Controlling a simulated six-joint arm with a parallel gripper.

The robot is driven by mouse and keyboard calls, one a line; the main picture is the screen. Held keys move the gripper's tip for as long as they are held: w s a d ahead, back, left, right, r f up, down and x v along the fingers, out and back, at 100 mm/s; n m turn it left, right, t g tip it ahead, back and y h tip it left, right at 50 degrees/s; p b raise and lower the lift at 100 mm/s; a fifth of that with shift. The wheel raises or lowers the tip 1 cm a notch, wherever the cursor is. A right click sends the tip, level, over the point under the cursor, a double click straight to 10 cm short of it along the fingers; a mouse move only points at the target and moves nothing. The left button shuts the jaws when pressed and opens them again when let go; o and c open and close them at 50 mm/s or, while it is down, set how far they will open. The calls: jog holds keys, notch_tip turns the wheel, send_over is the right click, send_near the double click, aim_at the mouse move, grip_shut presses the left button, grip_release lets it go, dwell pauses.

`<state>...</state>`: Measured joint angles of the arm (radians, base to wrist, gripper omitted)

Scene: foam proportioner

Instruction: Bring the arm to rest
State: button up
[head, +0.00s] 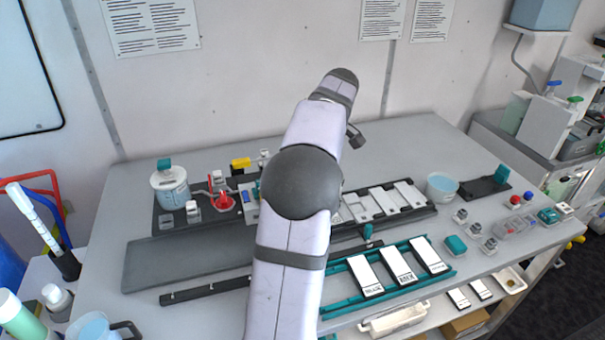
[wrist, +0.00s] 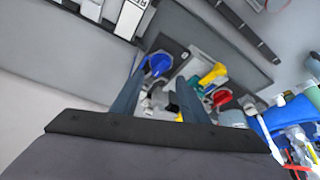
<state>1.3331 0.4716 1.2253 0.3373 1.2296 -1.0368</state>
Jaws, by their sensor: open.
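My arm rises from the bottom middle of the head view and reaches over the grey bench (head: 400,140) toward its back. My gripper (head: 355,136) shows there only as a small dark part beside the wrist, above the bench. In the wrist view my gripper (wrist: 163,80) has its two dark fingers apart, with nothing seen held between them. Beyond the fingers are a blue round part (wrist: 158,64), a yellow part (wrist: 214,73) and a red part (wrist: 222,97), all apart from the gripper as far as I can tell.
A black rack with white plates (head: 385,199) and a teal rack with labelled plates (head: 340,291) lie on the bench. A lidded tub (head: 170,190) stands at left, a light-blue cup (head: 441,187) at right. The back right of the bench is clear; a wall (head: 250,80) stands behind.

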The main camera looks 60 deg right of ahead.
jog(key=shift+s+r, duration=0.15)
jog(key=shift+r, duration=0.15)
jog(key=w+a+r+n+t+h+p, duration=0.1)
jog(key=w+a+r+h, duration=0.25)
jog(key=w, duration=0.75)
jog(key=w+a+r+n+t+h, duration=0.1)
jog(key=w+a+r+n+h, duration=0.2)
jog(key=w, duration=0.9)
jog(key=w+a+r+n+t+y, duration=0.1)
jog(key=w+a+r+t+y, duration=0.15)
jog(key=w+a, duration=0.85)
jog(key=s+a+f+g+y, duration=0.2)
jog(key=s+a+f, duration=0.5)
jog(key=a, duration=0.4)
jog(key=s+a+f+g+y, duration=0.2)
jog(key=s+a+f, duration=0.4)
jog(key=a+f, duration=0.4)
jog(key=s+a+f+g, duration=0.1)
jog(key=s+a+f, duration=0.2)
jog(key=s, duration=0.3)
jog(key=s+a+f+g+y, duration=0.1)
jog(key=s+a+f+g, duration=0.1)
jog(key=s, duration=0.4)
jog(key=s+a+f+g+b, duration=0.1)
jog(key=s+a+f, duration=0.3)
jog(key=s+a, duration=0.1)
jog(key=shift+s+a+f+m+g+y, duration=0.3)
jog(key=shift+s+a+f+g, duration=0.1)
jog(key=shift+s, duration=0.5)
